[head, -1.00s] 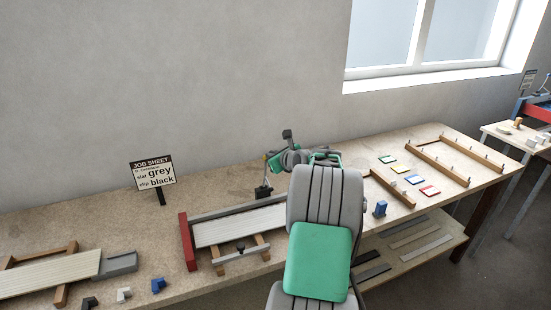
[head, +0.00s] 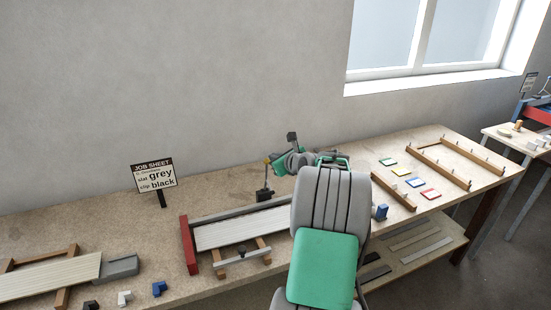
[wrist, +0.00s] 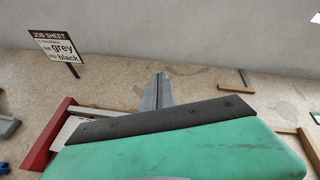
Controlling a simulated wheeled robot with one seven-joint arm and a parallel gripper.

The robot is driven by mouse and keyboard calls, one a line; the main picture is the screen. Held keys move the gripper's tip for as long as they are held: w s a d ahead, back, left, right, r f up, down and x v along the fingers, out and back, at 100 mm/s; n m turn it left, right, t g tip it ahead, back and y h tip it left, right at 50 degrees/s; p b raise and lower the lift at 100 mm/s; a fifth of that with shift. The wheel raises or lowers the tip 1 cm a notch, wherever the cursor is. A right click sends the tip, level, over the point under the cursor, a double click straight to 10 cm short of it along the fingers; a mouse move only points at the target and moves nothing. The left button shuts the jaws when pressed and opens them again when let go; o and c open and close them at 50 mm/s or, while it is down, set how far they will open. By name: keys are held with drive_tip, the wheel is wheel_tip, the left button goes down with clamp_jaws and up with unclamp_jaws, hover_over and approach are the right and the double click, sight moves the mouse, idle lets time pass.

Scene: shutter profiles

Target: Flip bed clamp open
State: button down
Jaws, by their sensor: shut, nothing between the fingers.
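The shutter bed has a red end block (head: 188,244), a grey back rail (head: 235,213) and a pale ribbed panel (head: 240,228) lying in it. A black block with an upright post and an orange tip, seemingly the bed clamp (head: 264,195), stands at the back rail. My gripper (head: 273,168) is just right of the clamp's top; I cannot tell whether they touch. In the wrist view my gripper's grey fingers (wrist: 161,78) are shut and empty. The clamp does not show there, and my green hand hides most of the bed.
The job sheet sign (head: 154,178) reads slat grey, clip black. Another frame (head: 50,276) and several small clips (head: 124,297) lie to the left. Coloured tiles (head: 415,181) and a wooden frame (head: 440,163) lie to the right. My arm hides the bed's right end.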

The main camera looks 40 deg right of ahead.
drive_tip(key=s+r+b, duration=0.2)
drive_tip(key=s+r, duration=0.1)
drive_tip(key=r, duration=0.6)
drive_tip(key=shift+s+d+r, duration=0.2)
drive_tip(key=shift+d+r, duration=0.05)
drive_tip(key=shift+d, duration=0.2)
